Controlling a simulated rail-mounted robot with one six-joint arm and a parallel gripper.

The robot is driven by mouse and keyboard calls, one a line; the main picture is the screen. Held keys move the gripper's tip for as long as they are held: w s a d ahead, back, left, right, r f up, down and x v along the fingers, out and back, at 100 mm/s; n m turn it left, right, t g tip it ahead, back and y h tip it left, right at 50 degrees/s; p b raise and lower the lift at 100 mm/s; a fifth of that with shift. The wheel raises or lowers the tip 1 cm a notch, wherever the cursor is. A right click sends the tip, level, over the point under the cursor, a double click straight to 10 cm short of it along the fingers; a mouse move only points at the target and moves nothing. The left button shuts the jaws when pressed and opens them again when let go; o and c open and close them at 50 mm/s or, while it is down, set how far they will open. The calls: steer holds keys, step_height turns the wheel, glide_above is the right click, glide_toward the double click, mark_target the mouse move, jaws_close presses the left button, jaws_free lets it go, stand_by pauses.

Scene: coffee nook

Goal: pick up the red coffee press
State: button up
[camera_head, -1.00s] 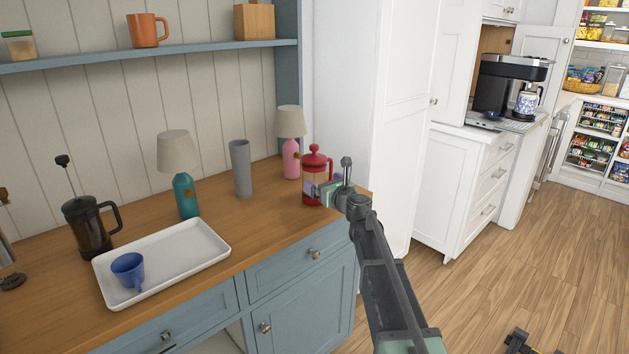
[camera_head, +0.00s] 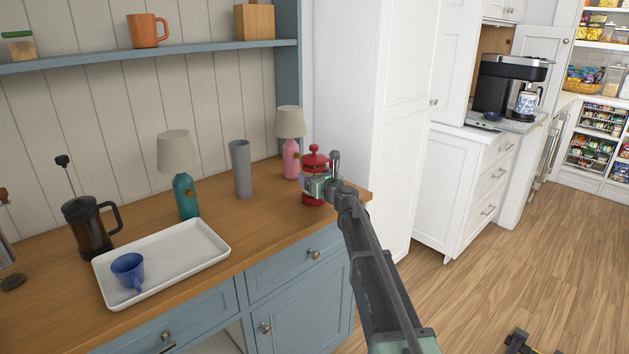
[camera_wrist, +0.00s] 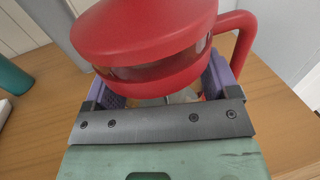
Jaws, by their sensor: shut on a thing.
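The red coffee press (camera_head: 314,161) stands upright at the right end of the wooden counter, with a red lid and knob. In the wrist view its red lid (camera_wrist: 145,30) fills the top middle, and its red handle (camera_wrist: 240,38) curves down on the right. My gripper (camera_head: 312,186) reaches it from the right. In the wrist view its purple-padded fingers (camera_wrist: 163,82) are on either side of the press body, shut on it below the lid. The lid hides much of the body and the contact. The press base appears to be on the counter; I cannot tell any small lift.
A pink lamp (camera_head: 291,158) stands close behind the press. A grey cylinder (camera_head: 241,168) and a teal lamp (camera_head: 186,195) stand to the left. A white tray (camera_head: 205,252) holds a blue cup (camera_head: 128,270). A dark coffee press (camera_head: 90,228) stands far left.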

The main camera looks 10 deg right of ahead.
step_height(320, 180, up, 20)
steer(key=p, duration=2)
steer(key=shift+r, duration=0.15)
steer(key=shift+a, duration=0.1)
